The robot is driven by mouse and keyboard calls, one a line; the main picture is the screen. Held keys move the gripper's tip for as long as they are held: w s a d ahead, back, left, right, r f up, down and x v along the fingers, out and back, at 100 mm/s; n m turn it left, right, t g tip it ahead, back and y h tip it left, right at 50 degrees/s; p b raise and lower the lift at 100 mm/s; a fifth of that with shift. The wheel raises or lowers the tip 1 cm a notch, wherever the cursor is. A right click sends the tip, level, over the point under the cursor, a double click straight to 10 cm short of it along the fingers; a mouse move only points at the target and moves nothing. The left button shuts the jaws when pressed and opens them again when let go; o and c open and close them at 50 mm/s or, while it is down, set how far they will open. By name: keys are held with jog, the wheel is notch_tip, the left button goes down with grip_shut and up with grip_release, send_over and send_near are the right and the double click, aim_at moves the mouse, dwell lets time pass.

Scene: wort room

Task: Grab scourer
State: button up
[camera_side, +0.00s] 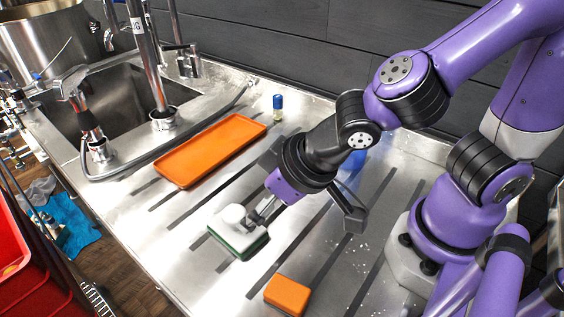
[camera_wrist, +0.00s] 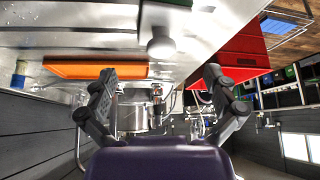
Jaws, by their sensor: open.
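The scourer (camera_side: 226,238) is a white block with a green underside and a round white knob on top. It lies flat on the steel counter in the side view. In the wrist view its white knob (camera_wrist: 161,44) shows ahead of my fingers, near the top middle. My gripper (camera_side: 262,212) is at the scourer's right side, close to the knob; I cannot tell whether it touches. In the wrist view my gripper (camera_wrist: 160,76) has its two fingers wide apart with nothing held between them. The fingers partly cover the scourer's right side in the side view.
An orange tray (camera_side: 210,150) lies behind the scourer, and an orange block (camera_side: 287,295) lies in front. A small blue-capped bottle (camera_side: 278,108) stands near the wall. A sink (camera_side: 115,100) with a tap and hose is at the back left. Bare counter (camera_side: 180,245) lies left of the scourer.

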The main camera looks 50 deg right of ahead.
aim_at(243, 215)
jog(key=x, duration=0.5)
jog(key=shift+w, duration=0.1)
jog(key=shift+x, duration=2.45)
jog(key=shift+w+r, duration=0.1)
jog(key=shift+w, duration=0.05)
jog(key=c, duration=1)
